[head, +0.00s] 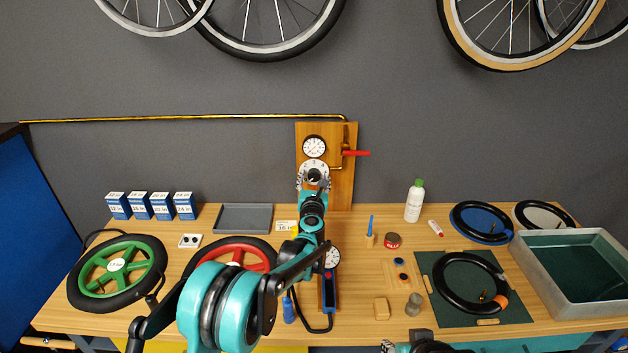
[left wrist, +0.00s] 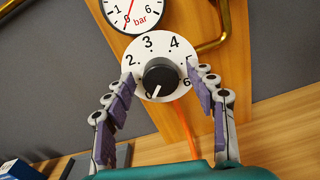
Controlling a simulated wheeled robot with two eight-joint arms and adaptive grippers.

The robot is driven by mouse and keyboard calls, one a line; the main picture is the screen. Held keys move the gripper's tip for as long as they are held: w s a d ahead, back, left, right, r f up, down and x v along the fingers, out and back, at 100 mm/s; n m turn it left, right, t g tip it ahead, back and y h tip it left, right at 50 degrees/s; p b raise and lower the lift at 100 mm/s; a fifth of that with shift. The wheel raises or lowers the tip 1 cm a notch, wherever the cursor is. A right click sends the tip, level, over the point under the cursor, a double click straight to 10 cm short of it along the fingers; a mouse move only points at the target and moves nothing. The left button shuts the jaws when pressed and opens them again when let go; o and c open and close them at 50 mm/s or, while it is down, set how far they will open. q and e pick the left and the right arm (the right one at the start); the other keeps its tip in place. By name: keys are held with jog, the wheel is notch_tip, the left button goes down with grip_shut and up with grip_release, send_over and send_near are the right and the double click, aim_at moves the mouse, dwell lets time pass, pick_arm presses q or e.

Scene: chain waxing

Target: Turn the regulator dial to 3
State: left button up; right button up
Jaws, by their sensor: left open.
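The regulator dial (head: 314,167) is a white round plate on a wooden wall board. In the left wrist view its plate (left wrist: 150,47) shows 2, 3, 4 and 6; the 5 is partly covered and the lower left numbers are hidden. Its dark knob (left wrist: 161,73) has a white mark pointing down and left, away from the 3. My left gripper (head: 314,181) is open in front of the dial. Its purple-padded fingers (left wrist: 160,84) stand on both sides of the knob, apart from it. Part of my right gripper (head: 405,346) shows at the bottom edge; its fingers are unclear.
A pressure gauge (head: 315,147) is just above the dial, its needle near 0. A red lever (head: 356,153) and brass pipe (head: 190,118) are beside them. The workbench below holds wheels, blue boxes (head: 163,206), a white bottle (head: 414,203) and a metal tub (head: 540,292).

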pick_arm(q)
jog(key=c, duration=1.2)
jog(key=shift+o, duration=0.2)
